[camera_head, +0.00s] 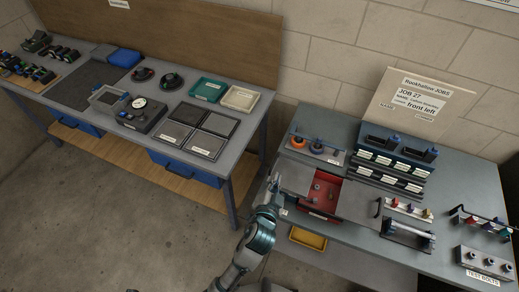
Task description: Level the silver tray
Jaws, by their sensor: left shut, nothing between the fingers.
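My left gripper (275,183) is shut and empty at the left edge of the right workbench, close beside a grey metal panel (296,177). I cannot tell whether it touches the panel. The panel lies left of an open red-lined compartment (323,192) holding small dark parts. A second grey panel (357,204) with a dark handle lies to its right. No piece is clearly marked as the silver tray; these grey panels are the closest in look. Their tilt is too small to tell. My right gripper is not in view.
Orange and dark rings (298,142) stand behind the compartment, near dark racks (390,160). A bolt rack (484,262) is at right. A yellow tray (308,238) sits low in front. The left bench holds a green tray (208,89), a beige tray (240,97) and a gauge box (141,113).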

